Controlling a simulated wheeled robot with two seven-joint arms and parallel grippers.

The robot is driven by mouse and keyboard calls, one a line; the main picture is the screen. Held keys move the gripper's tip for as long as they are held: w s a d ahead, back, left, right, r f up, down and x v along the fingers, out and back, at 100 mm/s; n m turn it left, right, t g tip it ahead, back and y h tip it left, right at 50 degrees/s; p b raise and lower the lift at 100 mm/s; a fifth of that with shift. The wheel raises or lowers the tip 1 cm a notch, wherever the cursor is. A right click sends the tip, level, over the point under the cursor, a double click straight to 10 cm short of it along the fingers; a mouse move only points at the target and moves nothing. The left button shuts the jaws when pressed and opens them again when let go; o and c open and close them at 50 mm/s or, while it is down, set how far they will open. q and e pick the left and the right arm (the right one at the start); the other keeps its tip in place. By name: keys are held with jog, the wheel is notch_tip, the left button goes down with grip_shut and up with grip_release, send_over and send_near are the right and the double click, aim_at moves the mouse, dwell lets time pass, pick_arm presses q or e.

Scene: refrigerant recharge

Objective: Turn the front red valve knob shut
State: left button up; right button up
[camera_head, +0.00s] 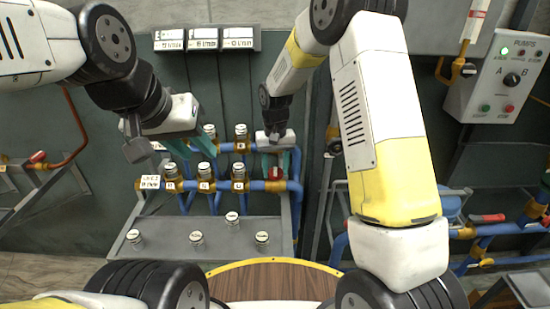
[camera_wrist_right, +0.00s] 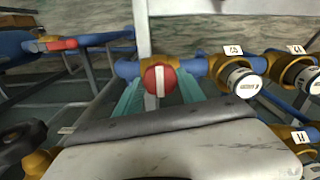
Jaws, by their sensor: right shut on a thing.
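The front red valve knob (camera_head: 276,172) sits on the blue pipe at the right end of the manifold. In the right wrist view it is a round red face with a white stripe (camera_wrist_right: 160,80) that runs upright in the picture. My right gripper (camera_head: 277,163) is at the knob, with its teal fingers on both sides of it, shut on it. The fingers partly hide the knob's sides in the head view. My left gripper (camera_head: 198,156) is open and empty, its teal fingers above the left part of the manifold.
Several brass fittings with silver caps (camera_head: 239,170) line the blue pipes beside the knob. A grey shelf (camera_head: 215,245) below holds several loose silver caps. Three display boxes (camera_head: 204,39) hang above. A pump panel (camera_head: 503,77) and another red handle (camera_head: 487,218) are at the right.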

aim_at(275, 172)
jog(key=shift+w, duration=0.1)
jog(key=o, duration=1.4)
jog(key=shift+c, duration=0.2)
notch_tip(275, 172, up, 7)
jog(key=shift+f, duration=0.1)
jog(key=shift+r, duration=0.5)
